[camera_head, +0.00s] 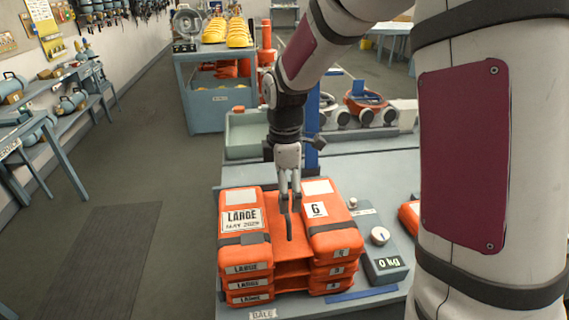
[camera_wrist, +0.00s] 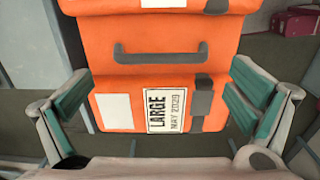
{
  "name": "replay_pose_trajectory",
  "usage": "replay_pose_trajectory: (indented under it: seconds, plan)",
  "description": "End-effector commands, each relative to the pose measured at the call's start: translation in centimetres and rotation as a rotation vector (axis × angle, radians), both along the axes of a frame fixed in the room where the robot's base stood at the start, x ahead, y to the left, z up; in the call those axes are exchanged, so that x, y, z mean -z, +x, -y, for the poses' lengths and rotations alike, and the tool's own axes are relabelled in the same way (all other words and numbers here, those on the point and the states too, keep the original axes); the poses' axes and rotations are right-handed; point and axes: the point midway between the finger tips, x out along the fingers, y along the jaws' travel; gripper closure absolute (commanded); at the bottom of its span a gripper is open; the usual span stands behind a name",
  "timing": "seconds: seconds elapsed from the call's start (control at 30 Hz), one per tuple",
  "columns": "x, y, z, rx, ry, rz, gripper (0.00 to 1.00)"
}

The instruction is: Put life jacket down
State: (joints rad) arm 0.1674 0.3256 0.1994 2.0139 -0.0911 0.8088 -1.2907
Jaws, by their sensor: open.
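Orange life jackets (camera_head: 243,252) lie flat in a stack of several layers on the grey bench. The top one has two thick lobes with white labels, "LARGE MAY 2029" on the left and "6" on the right, and a lower middle part with a dark handle. My gripper (camera_head: 289,205) points down over that middle part, between the lobes. In the wrist view my gripper (camera_wrist: 160,100) is open, its green-padded fingers on either side of the top jacket (camera_wrist: 120,75). I cannot tell whether the fingers touch it.
Another orange item (camera_head: 409,217) is partly hidden behind my arm. A grey tray (camera_head: 245,135) lies behind. A blue-grey cart (camera_head: 212,105) with yellow items stands farther back. The floor at left is clear.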

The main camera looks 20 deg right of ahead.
Motion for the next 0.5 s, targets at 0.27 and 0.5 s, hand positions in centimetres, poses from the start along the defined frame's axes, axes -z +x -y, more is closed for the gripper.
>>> replay_pose_trajectory:
  seconds: [0.27, 0.5]
  plan:
    - [-6.0, 0.3, 0.0, 0.000, 0.000, 0.005, 0.00]
    - [-9.0, 0.1, 0.0, 0.000, 0.001, 0.001, 0.00]
